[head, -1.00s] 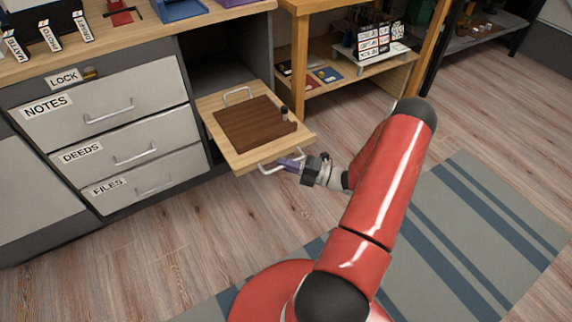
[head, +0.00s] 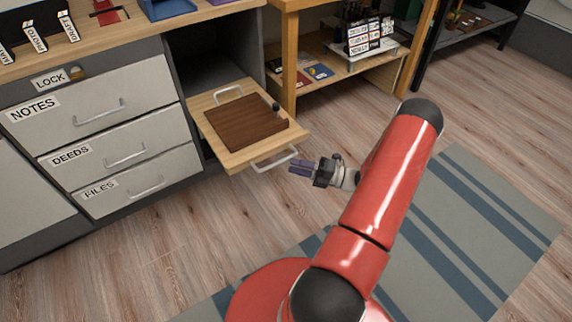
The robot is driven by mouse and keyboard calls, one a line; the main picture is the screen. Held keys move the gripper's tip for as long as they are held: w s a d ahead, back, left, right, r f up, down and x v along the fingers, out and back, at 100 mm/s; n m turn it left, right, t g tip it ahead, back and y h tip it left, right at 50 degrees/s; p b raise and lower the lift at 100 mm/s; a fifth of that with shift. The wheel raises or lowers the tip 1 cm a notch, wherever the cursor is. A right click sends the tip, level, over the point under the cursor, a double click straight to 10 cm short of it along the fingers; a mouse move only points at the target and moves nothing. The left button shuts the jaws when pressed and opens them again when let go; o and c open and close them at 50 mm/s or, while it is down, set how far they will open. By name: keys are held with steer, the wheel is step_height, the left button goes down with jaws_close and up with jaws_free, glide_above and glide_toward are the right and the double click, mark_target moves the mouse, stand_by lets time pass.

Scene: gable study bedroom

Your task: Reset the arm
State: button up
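My red arm reaches up from the bottom middle and bends back left at the elbow. My gripper (head: 292,168) is at its end, over the floor, just right of the pulled-out wooden tray (head: 238,158). Its purple fingers point left towards the tray's front handle (head: 274,158), with a small gap between fingers and handle. The fingers hold nothing that I can see. They look slightly apart, but they are too small to tell whether the gripper is open or shut.
A dark brown board (head: 245,122) lies on the tray, with a small dark knob by its right corner. Drawers labelled NOTES, DEEDS and FILES (head: 85,190) are closed at left. A wooden shelf unit (head: 330,70) stands behind. The striped rug (head: 450,230) at right is clear.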

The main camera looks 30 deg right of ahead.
steer(key=shift+s+d+f, duration=0.1)
steer(key=shift+s+d, duration=0.4)
